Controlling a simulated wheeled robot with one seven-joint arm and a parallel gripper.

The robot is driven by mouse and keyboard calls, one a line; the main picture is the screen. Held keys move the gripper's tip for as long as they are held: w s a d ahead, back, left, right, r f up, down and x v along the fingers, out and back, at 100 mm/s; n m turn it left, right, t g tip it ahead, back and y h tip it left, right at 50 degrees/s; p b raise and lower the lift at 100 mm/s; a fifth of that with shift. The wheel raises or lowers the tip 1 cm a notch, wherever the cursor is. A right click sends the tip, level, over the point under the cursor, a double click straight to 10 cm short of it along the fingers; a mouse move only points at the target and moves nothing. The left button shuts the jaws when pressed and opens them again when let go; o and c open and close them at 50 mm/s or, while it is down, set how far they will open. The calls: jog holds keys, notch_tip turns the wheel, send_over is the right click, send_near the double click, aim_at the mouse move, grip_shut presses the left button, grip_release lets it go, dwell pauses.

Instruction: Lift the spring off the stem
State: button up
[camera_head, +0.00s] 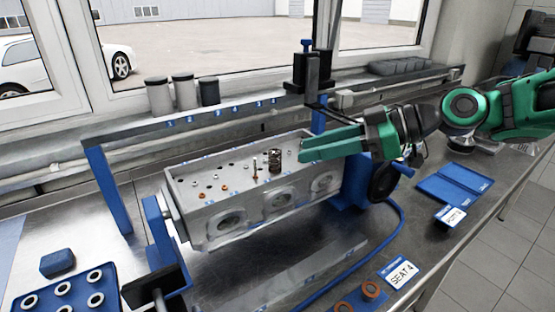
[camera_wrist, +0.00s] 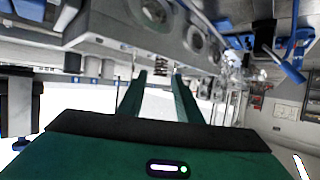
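A dark coil spring (camera_head: 275,160) stands upright on top of the grey cylinder head (camera_head: 215,205). The stem inside the spring is hidden by its coils. A bare thin stem (camera_head: 255,172) stands just left of the spring. My gripper (camera_head: 304,148) comes in from the right, with its green fingers close to the spring's right side. In the wrist view, which appears upside down, my gripper (camera_wrist: 159,76) has its fingers apart. The spring (camera_wrist: 161,67) shows just beyond the gap, roughly in line with it. Nothing is held.
A blue frame (camera_head: 106,185) stands at the left of the head, and a dark clamp tower (camera_head: 306,72) behind it. A blue tray (camera_head: 70,296) holds several rings at front left. A "SEAT 4" card (camera_head: 401,274) and a blue case (camera_head: 455,185) lie on the bench to the right.

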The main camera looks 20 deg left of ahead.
aim_at(284, 171)
jog(key=shift+x, duration=3.55)
grip_shut()
